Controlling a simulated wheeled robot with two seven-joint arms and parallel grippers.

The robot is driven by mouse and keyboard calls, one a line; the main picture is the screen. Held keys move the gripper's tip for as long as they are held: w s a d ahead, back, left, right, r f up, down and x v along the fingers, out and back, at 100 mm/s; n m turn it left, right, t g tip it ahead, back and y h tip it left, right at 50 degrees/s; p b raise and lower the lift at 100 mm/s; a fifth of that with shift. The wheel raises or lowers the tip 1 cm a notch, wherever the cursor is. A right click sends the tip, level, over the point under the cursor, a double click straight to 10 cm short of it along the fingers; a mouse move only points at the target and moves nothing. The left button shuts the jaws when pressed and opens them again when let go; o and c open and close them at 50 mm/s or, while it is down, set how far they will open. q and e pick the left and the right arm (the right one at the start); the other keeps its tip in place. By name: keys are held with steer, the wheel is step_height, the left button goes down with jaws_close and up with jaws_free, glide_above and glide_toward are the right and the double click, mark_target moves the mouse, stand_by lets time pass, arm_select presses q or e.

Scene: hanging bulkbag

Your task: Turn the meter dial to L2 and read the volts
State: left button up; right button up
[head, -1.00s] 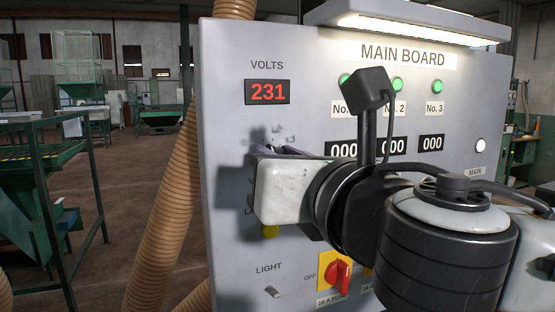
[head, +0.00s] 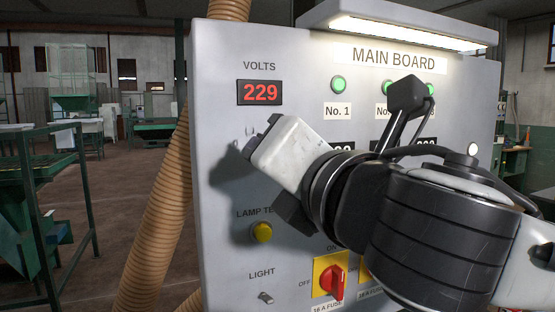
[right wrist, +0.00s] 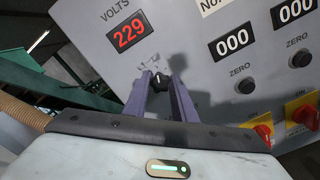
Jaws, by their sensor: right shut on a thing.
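The black meter dial (right wrist: 161,84) sits on the grey board below the volts display, between my right gripper's two purple-grey fingers. The volts display (head: 259,92) shows 229 in red, and it also reads 229 in the right wrist view (right wrist: 129,33). My right gripper (right wrist: 162,79) is shut on the dial, rolled over relative to the board. In the head view my right gripper (head: 258,136) hides the dial. My left gripper is in neither view.
The board (head: 219,231) carries a yellow lamp test button (head: 261,232), a light switch (head: 266,297) and a red rotary switch (head: 333,282) below my gripper. Zero knobs (right wrist: 245,86) sit to the dial's right in the right wrist view. A ribbed hose (head: 160,240) hangs at the board's left.

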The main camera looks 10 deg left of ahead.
stand_by(0.4)
steer(key=o, duration=1)
steer(key=shift+o, duration=0.2)
steer(key=b+v, duration=0.1)
steer(key=v, duration=0.9)
steer(key=shift+b, duration=0.3)
steer(key=shift+s+d, duration=0.15)
